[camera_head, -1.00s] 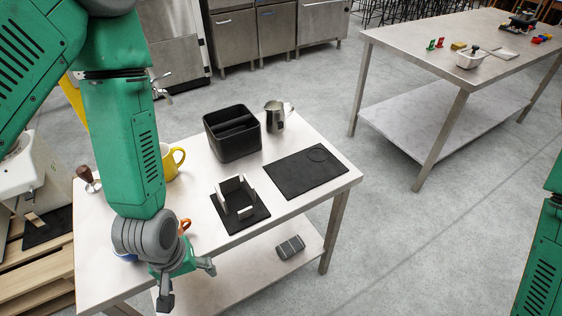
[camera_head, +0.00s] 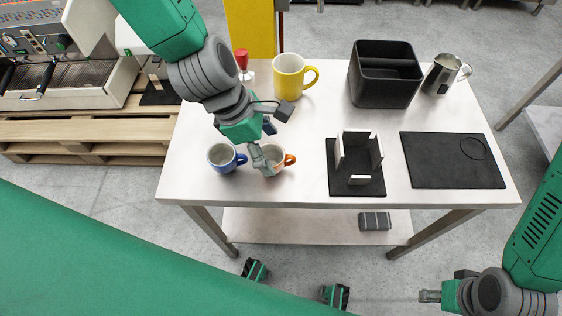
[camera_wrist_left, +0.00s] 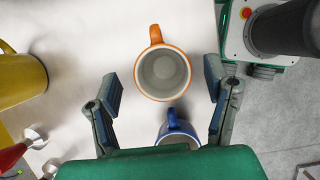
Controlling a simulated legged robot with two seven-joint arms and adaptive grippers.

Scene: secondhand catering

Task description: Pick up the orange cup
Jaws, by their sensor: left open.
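The orange cup (camera_head: 278,171), white inside with an orange handle, stands upright on the table, partly hidden by my left gripper (camera_head: 272,135) in the head view. In the left wrist view the orange cup (camera_wrist_left: 163,74) shows from above between the two spread fingers of my left gripper (camera_wrist_left: 162,84), with its handle pointing away. The gripper is open and holds nothing. A blue cup (camera_head: 222,158) stands just left of the orange cup; it also shows in the wrist view (camera_wrist_left: 177,130), near the gripper's palm. My right gripper (camera_head: 440,292) is at the lower right, away from the table.
A yellow mug (camera_head: 289,77) and a red-handled tamper (camera_head: 243,65) stand behind the cups. To the right are a white-walled holder (camera_head: 357,185), a black bin (camera_head: 384,88), a steel pitcher (camera_head: 439,78) and a black mat (camera_head: 453,160).

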